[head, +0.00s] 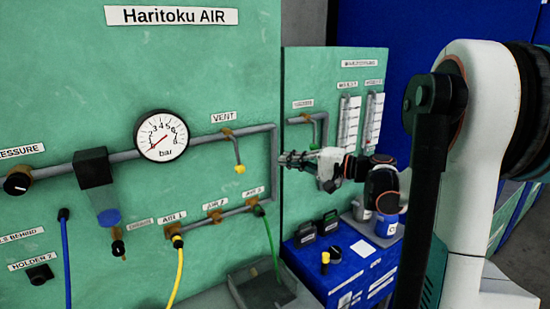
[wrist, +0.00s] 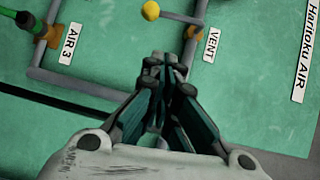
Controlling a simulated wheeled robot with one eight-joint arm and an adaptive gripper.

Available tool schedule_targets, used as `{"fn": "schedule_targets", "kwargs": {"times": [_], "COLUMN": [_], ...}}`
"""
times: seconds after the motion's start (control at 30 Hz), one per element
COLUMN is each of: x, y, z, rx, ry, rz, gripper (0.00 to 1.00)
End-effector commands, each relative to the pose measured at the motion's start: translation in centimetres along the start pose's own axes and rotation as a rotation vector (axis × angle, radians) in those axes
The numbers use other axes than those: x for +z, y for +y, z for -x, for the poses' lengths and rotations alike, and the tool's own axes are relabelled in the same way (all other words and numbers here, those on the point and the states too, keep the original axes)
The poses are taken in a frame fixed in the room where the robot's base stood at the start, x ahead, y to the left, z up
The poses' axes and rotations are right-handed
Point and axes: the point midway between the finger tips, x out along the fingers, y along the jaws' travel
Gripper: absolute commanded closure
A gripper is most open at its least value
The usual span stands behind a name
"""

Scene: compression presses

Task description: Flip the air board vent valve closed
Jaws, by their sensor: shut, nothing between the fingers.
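The vent valve (head: 238,155) is a grey lever with a yellow ball tip on a brass fitting. It sits below the VENT label on the green air board, and its lever hangs down, across the horizontal pipe. In the wrist view the valve's yellow tip (wrist: 150,11) is at the top edge and its lever runs sideways to the pipe. My gripper (head: 283,159) is shut and empty, to the right of the valve and apart from it in the head view. In the wrist view its closed fingertips (wrist: 171,60) are below the lever, near the pipe.
A grey pipe (head: 273,165) drops down the board's right side, close to my fingertips. A round gauge (head: 161,136) is left of the valve. Below are AIR outlets with a yellow hose (head: 177,270) and a green hose (head: 268,238). A blue bench (head: 330,275) stands at lower right.

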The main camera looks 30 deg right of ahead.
Motion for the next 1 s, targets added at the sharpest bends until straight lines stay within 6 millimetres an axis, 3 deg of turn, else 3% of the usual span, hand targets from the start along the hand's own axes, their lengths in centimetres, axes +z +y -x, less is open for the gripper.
{"fn": "schedule_targets", "kwargs": {"times": [0.23,0.8,0.9,1.0], "x": [0.0,0.1,0.6,2.2], "y": [-0.1,-0.1,0.1,0.7], "z": [2.2,2.2,1.5,-0.8], "rx": [0.000,0.000,0.018,0.081], "ry": [-0.001,-0.002,-0.010,-0.037], "rz": [0.000,0.000,0.008,0.038], "gripper": [1.00,1.00,1.00,1.00]}}
